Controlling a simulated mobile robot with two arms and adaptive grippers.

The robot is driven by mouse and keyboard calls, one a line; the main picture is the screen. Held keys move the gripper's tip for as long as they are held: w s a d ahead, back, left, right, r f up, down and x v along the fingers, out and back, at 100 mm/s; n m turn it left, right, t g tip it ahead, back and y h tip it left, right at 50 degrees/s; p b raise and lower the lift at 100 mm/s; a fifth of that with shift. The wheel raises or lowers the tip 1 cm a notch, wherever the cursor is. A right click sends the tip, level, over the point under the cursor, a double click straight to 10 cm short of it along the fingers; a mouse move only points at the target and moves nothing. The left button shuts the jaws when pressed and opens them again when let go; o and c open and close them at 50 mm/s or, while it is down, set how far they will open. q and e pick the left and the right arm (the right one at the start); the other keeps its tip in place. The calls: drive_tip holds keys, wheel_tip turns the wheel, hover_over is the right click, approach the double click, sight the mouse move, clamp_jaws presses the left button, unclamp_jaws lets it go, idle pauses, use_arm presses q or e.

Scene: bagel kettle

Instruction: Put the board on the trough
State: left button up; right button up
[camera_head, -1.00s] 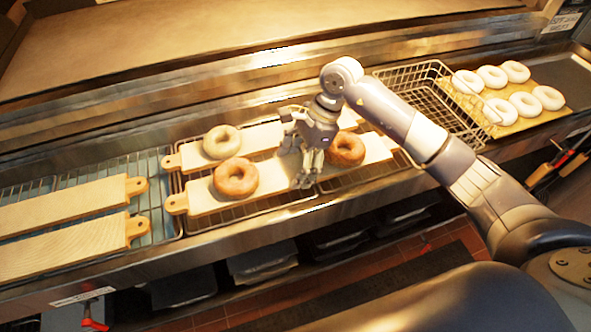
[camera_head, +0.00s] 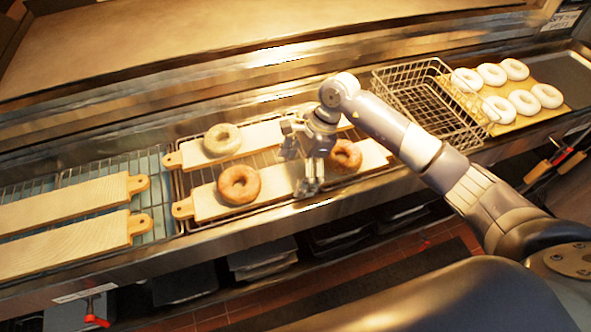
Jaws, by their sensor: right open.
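A wooden board (camera_head: 270,186) with a handle at its left end lies across the wire rack on the trough (camera_head: 215,245). It carries a brown bagel (camera_head: 239,184) on the left and another brown bagel (camera_head: 345,156) on the right. Behind it a second board (camera_head: 262,136) carries a paler bagel (camera_head: 222,139). My right gripper (camera_head: 300,172) is open over the front board, between its two brown bagels, and covers part of both boards. I cannot tell whether its fingers touch the board. My left gripper is not in view.
Two empty boards (camera_head: 60,205) lie at the left of the trough. An empty wire basket (camera_head: 430,100) stands right of my gripper. Several white dough rings (camera_head: 490,74) sit on a tan board (camera_head: 550,115) at the far right. A wide flat surface (camera_head: 200,40) runs behind.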

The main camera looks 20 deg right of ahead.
drive_tip(key=shift+r, duration=0.15)
drive_tip(key=b+v, duration=0.2)
drive_tip(key=v, duration=1)
drive_tip(key=shift+b, duration=0.4)
idle(0.7)
